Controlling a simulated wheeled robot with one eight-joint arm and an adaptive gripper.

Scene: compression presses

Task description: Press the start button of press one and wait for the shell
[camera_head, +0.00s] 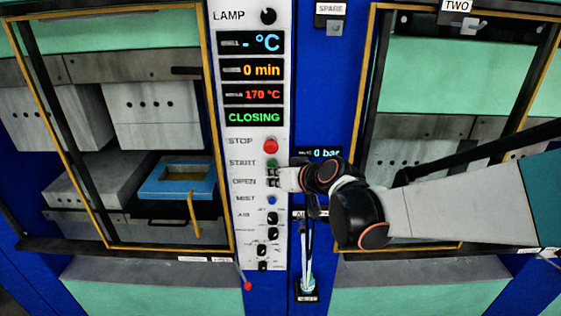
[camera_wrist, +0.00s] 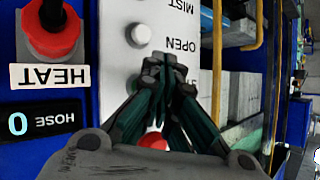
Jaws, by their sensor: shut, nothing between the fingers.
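The control panel (camera_head: 252,200) of the left press has a green START button (camera_head: 271,162) under a red STOP button (camera_head: 271,145). Its display (camera_head: 254,118) reads CLOSING. My gripper (camera_head: 274,174) is shut and empty, its fingertips at the panel by START and OPEN. In the wrist view, which is upside down, the shut fingertips (camera_wrist: 170,72) hide START and part of its label; contact cannot be told. A red button (camera_wrist: 152,141) shows between the fingers. Inside the left press, a blue-framed mould (camera_head: 178,178) lies on the lower block. No separate shell is distinguishable.
A second press marked TWO (camera_head: 457,6) stands at the right, partly behind my arm. The blue column (camera_head: 330,90) between them carries a 0 bar display (camera_head: 324,153). The wrist view shows a red HEAT knob (camera_wrist: 53,35). A hanging tool (camera_head: 307,270) is below my gripper.

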